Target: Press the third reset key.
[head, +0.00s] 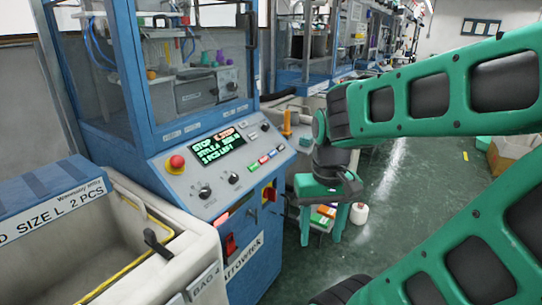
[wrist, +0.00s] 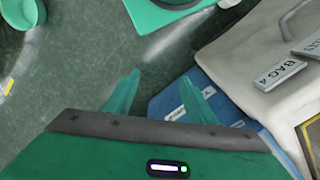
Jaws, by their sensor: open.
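A blue knitting machine (head: 235,190) stands left of centre in the head view. My gripper (head: 322,222) hangs fingers down to the right of the machine, apart from the panel. In the wrist view my gripper (wrist: 158,98) has its fingers spread with nothing between them. That view shows floor and a blue machine edge, no keys.
A red mushroom button (head: 176,162) and black knobs (head: 204,191) sit on the panel. A pale bin (head: 150,250) with a yellow-edged opening stands in front at left; its BAG 4 label (wrist: 280,75) shows in the wrist view. Green floor (head: 400,200) is open at right.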

